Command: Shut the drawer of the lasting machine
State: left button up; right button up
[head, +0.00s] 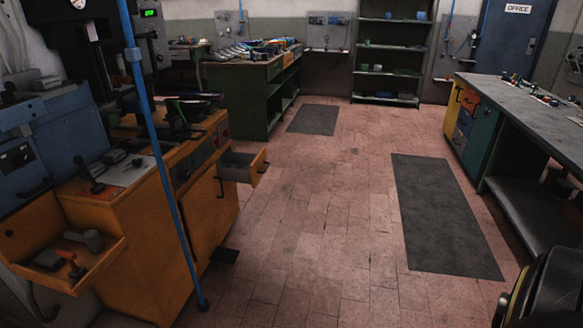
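An orange machine (136,212) with a dark press head and black levers stands at the left; I take it to be the lasting machine. Its small drawer (240,167) sticks out from the right side, open, with an orange front and grey sides. The drawer's inside shows only partly, and its contents cannot be made out. A second orange open tray or drawer (103,255) juts out at the lower left, holding small tools and grey blocks. Neither of my grippers is in view.
A blue pole (168,180) runs down to the floor before the machine. Green workbench (235,90) stands behind; a long dark bench (520,100) is at the right. A black and yellow object (550,290) fills the lower right corner. The tiled floor (320,200) between is clear, with flat dark mats (440,215).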

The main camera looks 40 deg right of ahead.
aim_at(254, 165)
jog(key=z, duration=0.3)
jog(key=i, duration=1)
jog(key=z, duration=1.25)
jog(key=i, duration=2.1)
jog(key=u, duration=1.15)
jog(key=i, duration=0.45)
jog(key=u, duration=0.3)
